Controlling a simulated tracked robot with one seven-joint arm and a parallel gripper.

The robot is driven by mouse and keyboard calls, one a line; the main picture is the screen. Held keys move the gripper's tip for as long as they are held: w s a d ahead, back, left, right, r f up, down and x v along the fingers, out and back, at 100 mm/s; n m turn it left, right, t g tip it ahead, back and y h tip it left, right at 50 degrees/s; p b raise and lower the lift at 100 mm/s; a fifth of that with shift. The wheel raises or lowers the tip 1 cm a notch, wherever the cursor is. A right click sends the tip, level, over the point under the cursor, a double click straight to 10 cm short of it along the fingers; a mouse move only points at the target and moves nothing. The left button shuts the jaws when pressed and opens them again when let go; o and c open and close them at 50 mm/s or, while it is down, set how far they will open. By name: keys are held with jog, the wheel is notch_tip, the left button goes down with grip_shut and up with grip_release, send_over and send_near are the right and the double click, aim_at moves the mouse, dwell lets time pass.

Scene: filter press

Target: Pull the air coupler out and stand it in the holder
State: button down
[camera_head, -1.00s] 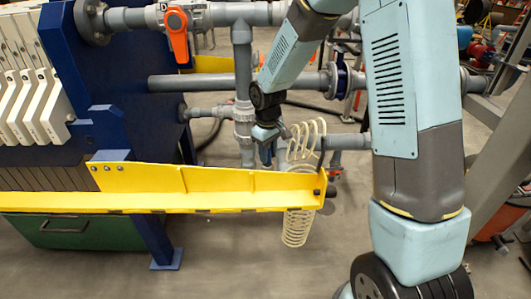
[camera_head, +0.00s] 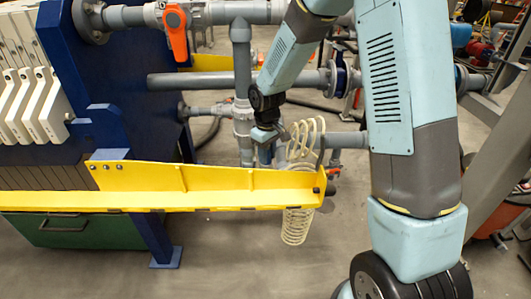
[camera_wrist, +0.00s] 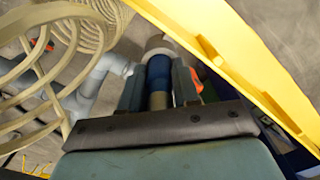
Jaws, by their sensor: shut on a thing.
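My gripper (camera_wrist: 158,88) is shut on the blue air coupler (camera_wrist: 160,72), which sits between its two fingers in the wrist view. A pale ring or fitting shows at the coupler's far end; I cannot tell whether the coupler is still seated in it. I cannot make out the holder.
The yellow beam (camera_head: 210,182) runs close in front of my gripper, and on its right in the wrist view (camera_wrist: 225,55). Grey pipes (camera_head: 243,75) stand behind, with an orange valve handle (camera_head: 176,35) above. The blue press frame (camera_head: 110,75) is left. Floor below is clear.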

jog(key=shift+f, duration=0.35)
jog(key=c, duration=0.7)
grip_release()
jog(key=shift+c, duration=0.2)
